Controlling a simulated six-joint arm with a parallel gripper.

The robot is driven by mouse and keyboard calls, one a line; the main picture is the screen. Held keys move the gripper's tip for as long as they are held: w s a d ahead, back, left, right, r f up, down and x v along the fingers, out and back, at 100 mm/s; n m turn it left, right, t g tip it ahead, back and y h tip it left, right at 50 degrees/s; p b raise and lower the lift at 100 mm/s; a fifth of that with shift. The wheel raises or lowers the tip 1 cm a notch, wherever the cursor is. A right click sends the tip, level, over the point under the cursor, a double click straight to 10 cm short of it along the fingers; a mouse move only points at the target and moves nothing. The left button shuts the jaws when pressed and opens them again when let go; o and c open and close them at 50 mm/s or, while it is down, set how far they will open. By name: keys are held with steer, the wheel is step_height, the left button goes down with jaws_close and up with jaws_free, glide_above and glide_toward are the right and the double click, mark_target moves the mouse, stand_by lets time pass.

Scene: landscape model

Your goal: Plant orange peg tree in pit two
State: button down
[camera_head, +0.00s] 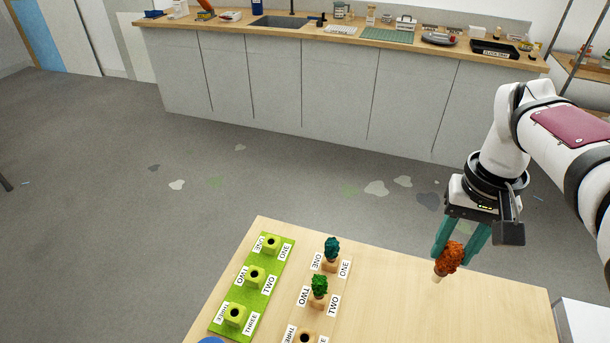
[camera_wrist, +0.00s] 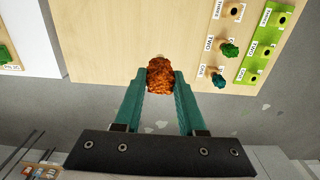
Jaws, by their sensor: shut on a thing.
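My gripper (camera_head: 457,250) is shut on the orange tree (camera_head: 449,258), whose pale peg points down. The tree is held above the right part of the table, clear of the boards. In the wrist view the orange tree (camera_wrist: 160,76) sits between the two teal fingertips. The green board (camera_head: 240,297) stands at the left of the table with three raised pits. Pit two (camera_head: 254,277) is the middle one and looks empty. In the wrist view pit two (camera_wrist: 267,51) is at the upper right.
A wooden strip beside the green board holds a teal tree (camera_head: 332,248) at ONE and a green tree (camera_head: 319,287) at TWO. Its hole at THREE (camera_head: 304,337) is empty. The table (camera_head: 400,305) is clear between the strip and my gripper. A kitchen counter stands far behind.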

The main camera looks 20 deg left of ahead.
stand_by(0.4)
steer(key=a+f, duration=0.3)
steer(key=a, duration=0.9)
steer(key=a+f, duration=0.4)
steer(key=a, duration=0.8)
steer(key=a+f, duration=0.4)
steer(key=a, duration=0.8)
steer(key=shift+w, duration=0.25)
steer(key=shift+f, duration=0.2)
steer(key=shift+f, duration=2.8)
steer(key=shift+f, duration=2.05)
steer(key=shift+c, duration=2.1)
jaws_free()
